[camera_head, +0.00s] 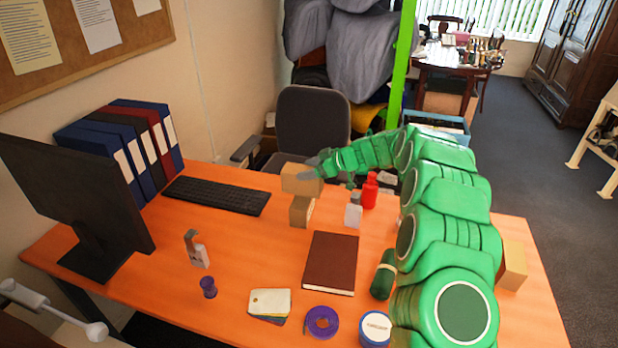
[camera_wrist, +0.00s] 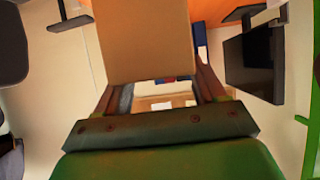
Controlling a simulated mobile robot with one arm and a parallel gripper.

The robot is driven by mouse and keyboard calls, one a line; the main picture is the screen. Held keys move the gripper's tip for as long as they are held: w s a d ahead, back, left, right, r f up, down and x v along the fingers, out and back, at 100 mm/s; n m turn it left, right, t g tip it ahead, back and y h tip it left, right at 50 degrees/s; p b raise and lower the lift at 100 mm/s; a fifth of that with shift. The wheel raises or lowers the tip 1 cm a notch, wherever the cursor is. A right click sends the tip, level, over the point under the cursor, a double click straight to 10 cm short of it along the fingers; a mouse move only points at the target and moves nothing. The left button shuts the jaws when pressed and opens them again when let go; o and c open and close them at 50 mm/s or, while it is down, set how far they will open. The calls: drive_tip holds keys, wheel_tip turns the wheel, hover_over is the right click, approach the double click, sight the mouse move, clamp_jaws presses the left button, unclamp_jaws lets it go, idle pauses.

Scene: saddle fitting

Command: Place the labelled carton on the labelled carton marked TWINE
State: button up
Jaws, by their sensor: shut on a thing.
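A tan carton (camera_head: 299,179) is held in my gripper (camera_head: 314,168) over the far side of the orange desk. In the wrist view the carton (camera_wrist: 145,40) fills the upper middle between the fingers. A second small tan carton (camera_head: 302,211) stands on the desk just below and in front of the held one. From this angle I cannot tell whether the two touch. A third tan carton (camera_head: 513,265) stands at the desk's right side, partly behind my arm. I cannot read TWINE or any other label on the cartons.
A white-grey bottle (camera_head: 353,213) and a red bottle (camera_head: 370,191) stand right of the second carton. A keyboard (camera_head: 217,195) lies to its left. A brown book (camera_head: 331,262), a green cylinder (camera_head: 384,275) and purple tape (camera_head: 321,322) lie nearer. An office chair (camera_head: 312,125) is behind.

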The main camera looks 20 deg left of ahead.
drive_tip(key=shift+w+f, duration=0.15)
drive_tip(key=shift+f, duration=0.05)
drive_tip(key=shift+a+f, duration=0.1)
drive_tip(key=shift+f, duration=1.4)
drive_tip(key=shift+f, duration=0.15)
drive_tip(key=o, duration=1.8)
drive_tip(key=shift+c, duration=0.2)
drive_tip(key=shift+r, duration=0.2)
drive_tip(key=v, duration=1.1)
drive_tip(key=shift+d, duration=0.45)
drive_tip(key=shift+r, duration=0.15)
